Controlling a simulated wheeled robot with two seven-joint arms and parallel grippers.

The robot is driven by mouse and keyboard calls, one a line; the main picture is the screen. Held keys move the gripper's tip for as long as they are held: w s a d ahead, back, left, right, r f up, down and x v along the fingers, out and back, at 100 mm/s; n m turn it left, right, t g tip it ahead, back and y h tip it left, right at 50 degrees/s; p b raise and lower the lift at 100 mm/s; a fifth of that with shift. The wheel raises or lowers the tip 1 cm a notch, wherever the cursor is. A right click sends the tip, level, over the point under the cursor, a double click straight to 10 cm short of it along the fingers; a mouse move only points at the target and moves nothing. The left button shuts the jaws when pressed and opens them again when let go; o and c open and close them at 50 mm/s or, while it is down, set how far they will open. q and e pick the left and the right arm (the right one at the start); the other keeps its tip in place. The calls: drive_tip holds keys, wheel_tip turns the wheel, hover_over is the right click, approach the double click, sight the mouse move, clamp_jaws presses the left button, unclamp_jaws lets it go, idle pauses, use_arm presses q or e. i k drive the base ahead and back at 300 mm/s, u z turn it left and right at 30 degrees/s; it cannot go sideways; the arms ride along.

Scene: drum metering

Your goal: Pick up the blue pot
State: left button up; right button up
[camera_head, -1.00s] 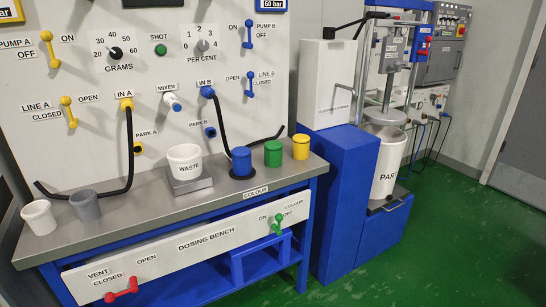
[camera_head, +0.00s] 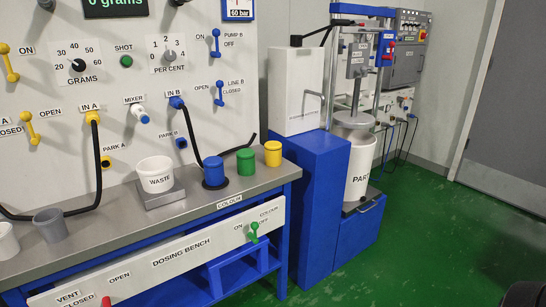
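The blue pot (camera_head: 214,171) stands upright on a dark round base on the grey bench top, between the white waste cup and the green pot. It is fully visible and nothing touches it from above. Neither of my grippers can be made out in the head view. A dark rounded shape (camera_head: 524,294) shows at the bottom right corner, too cut off to identify.
The green pot (camera_head: 246,161) and yellow pot (camera_head: 273,153) stand right of the blue pot. The waste cup (camera_head: 156,174) sits on a scale (camera_head: 163,195) to its left. A black hose (camera_head: 192,137) hangs behind. Green floor (camera_head: 420,240) is open at right.

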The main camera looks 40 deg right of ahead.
sight(213, 166)
drive_tip(key=z, duration=2.1)
drive_tip(key=i, duration=2.35)
drive_tip(key=u, duration=3.7)
